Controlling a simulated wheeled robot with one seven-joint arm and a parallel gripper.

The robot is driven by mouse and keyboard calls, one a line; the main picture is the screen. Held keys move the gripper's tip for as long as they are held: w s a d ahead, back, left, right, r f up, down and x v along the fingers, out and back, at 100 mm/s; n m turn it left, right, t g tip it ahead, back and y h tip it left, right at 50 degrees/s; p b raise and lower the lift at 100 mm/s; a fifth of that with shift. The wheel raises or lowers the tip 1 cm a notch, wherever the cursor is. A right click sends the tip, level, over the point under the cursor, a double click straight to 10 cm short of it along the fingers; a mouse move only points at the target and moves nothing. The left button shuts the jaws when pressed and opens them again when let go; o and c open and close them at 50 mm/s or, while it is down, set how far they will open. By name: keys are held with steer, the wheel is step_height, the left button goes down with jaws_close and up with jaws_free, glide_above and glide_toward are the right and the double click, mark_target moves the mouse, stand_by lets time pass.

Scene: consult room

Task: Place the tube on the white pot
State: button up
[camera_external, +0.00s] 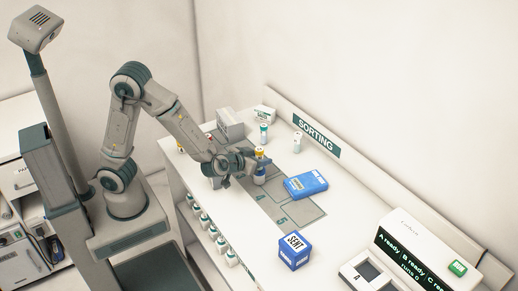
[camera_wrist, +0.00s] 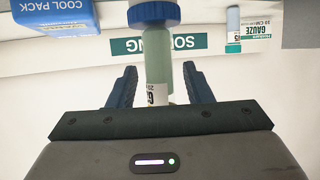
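In the wrist view, which is upside down, the tube (camera_wrist: 158,55) is pale green with a blue end and a white label. My gripper (camera_external: 245,165) is at the tube, low over the worktop. In the wrist view its dark fingers (camera_wrist: 159,75) are apart on either side of the tube, with narrow gaps showing. A small white container (camera_external: 297,143) stands behind to the right; I cannot tell if it is the white pot.
A blue cool pack (camera_external: 307,184) lies right of the gripper. A blue-white box (camera_external: 295,250) sits at the front edge. A gauze box (camera_external: 265,113) and small bottle (camera_external: 264,132) stand behind. A display unit (camera_external: 413,250) is at right.

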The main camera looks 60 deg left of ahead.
steer(key=shift+r, duration=0.1)
steer(key=shift+s+r, duration=0.15)
steer(key=shift+r, duration=0.05)
steer(key=p+v, duration=0.2)
steer(key=v, duration=0.9)
step_height(320, 180, up, 4)
steer(key=w+a+m+g+h, duration=0.2)
steer(key=w+m+g+h, duration=0.1)
steer(key=h, duration=0.4)
steer(key=s+a+g, duration=0.1)
steer(key=s+a, duration=0.1)
steer(key=a, duration=0.1)
steer(key=s+a+f+g+y, duration=0.1)
steer(key=s+a, duration=0.1)
steer(key=a, duration=0.1)
steer(key=s+a+f+g, duration=0.1)
steer(key=s+a+g, duration=0.1)
steer(key=a, duration=0.2)
steer(key=shift+s+a+m, duration=0.1)
steer(key=shift+s+m, duration=0.15)
steer(key=shift+m, duration=0.05)
steer(key=s+a+f+n+g+y, duration=0.1)
steer(key=s+a+g+y, duration=0.2)
steer(key=s+a, duration=0.5)
steer(key=shift+a+g, duration=0.3)
steer(key=shift+a, duration=0.6)
